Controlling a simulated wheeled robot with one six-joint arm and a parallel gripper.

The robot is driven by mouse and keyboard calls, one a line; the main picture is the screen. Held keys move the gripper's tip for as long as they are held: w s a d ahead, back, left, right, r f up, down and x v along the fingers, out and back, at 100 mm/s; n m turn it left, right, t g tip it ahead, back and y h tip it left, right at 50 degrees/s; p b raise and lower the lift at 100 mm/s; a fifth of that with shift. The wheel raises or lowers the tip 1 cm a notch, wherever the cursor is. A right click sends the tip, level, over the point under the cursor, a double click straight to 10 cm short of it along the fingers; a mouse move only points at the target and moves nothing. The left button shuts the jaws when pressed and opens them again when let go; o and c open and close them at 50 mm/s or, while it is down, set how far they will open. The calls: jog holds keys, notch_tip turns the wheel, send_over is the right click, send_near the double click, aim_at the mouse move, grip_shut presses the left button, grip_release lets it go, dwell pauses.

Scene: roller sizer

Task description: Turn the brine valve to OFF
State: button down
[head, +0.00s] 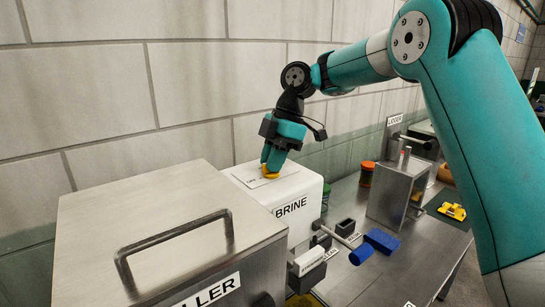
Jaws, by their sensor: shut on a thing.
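The white brine box (302,188), labelled BRINE on its front, stands on the steel bench beside the wall. The yellow valve knob (270,173) is on its top, over a small pale plate with print too small to read. My gripper (271,163) points down from above and is shut on the yellow knob. The fingers cover much of the knob, so I cannot tell which way it is turned.
A large steel box with a handle (175,240) and a label ending in LLER stands at the front left. A yellow item (453,211) lies farther right.

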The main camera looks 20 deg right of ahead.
dwell(0.4)
jog(key=c, duration=1.1)
grip_release()
jog(key=shift+c, duration=0.2)
jog(key=shift+r, duration=0.15)
jog(key=p+v, duration=1.3)
jog(key=v, duration=0.4)
